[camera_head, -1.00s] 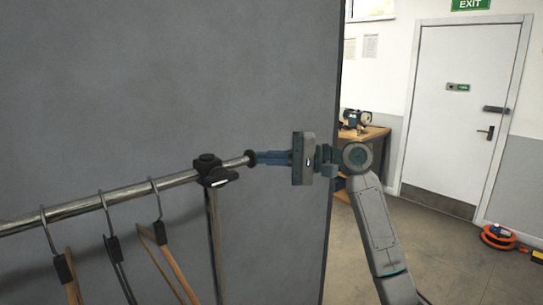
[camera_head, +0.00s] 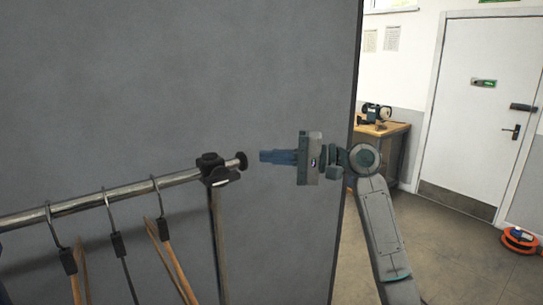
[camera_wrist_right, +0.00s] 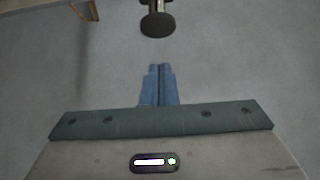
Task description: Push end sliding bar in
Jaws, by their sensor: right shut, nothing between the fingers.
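The clothes rail's end sliding bar (camera_head: 232,164) is a short metal stub with a black round end cap (camera_head: 242,160). It sticks out a little to the right of the black clamp (camera_head: 211,168) on top of the upright. My right gripper (camera_head: 264,156) has its blue fingers shut and empty, pointing left at the cap with a small gap between. In the right wrist view the cap (camera_wrist_right: 157,25) is ahead of the closed fingertips (camera_wrist_right: 160,68), apart from them. My left gripper is not in view.
Several hangers (camera_head: 117,245) hang on the rail (camera_head: 85,203) at left. A large grey panel (camera_head: 180,70) stands behind the rail. A wooden table (camera_head: 385,128) with a sewing machine, a white door (camera_head: 490,110) and an orange cable reel (camera_head: 520,240) are further right.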

